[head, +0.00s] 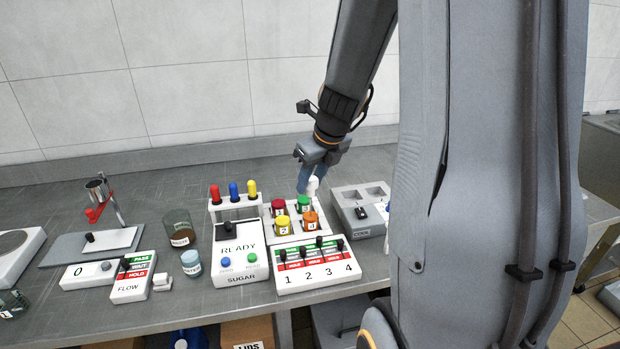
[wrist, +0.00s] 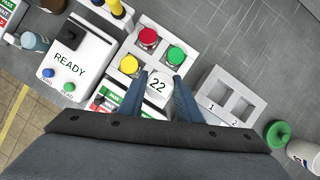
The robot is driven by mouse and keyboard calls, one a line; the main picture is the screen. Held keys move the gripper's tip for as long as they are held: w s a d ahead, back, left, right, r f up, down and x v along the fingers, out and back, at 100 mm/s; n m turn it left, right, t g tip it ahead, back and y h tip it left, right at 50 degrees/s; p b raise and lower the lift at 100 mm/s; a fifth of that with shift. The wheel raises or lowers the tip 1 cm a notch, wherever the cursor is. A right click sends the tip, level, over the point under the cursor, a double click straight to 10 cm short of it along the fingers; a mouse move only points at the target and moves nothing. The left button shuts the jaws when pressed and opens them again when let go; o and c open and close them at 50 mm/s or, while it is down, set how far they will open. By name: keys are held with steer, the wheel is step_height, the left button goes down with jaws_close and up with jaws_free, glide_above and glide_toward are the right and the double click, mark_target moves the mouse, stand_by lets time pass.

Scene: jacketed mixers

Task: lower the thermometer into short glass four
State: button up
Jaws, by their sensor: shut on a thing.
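My gripper (head: 310,184) is shut on the thermometer (wrist: 158,86), a white piece whose face reads 22. In the wrist view its two blue fingers (wrist: 163,84) flank that white head. In the head view the thermometer (head: 313,186) shows as a small white bit behind the fingers, above the back of the four-place mixer block (head: 320,272). The block holds jars with red (head: 278,206), green (head: 303,202), yellow (head: 283,226) and orange (head: 311,221) tops; small numbers are hard to read. The orange one is hidden in the wrist view. The thermometer's lower end is hidden.
A READY/SUGAR box (head: 240,250) stands left of the block, with red, blue and yellow tubes in a rack behind it. A grey two-well COOL unit (head: 357,222) stands close on the right.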

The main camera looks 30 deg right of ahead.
steer(key=shift+f+b, duration=0.6)
steer(key=shift+f, duration=0.5)
steer(key=o, duration=1.7)
steer(key=shift+r, duration=0.1)
steer(key=shift+r+p, duration=2.9)
steer(key=shift+p, duration=1.1)
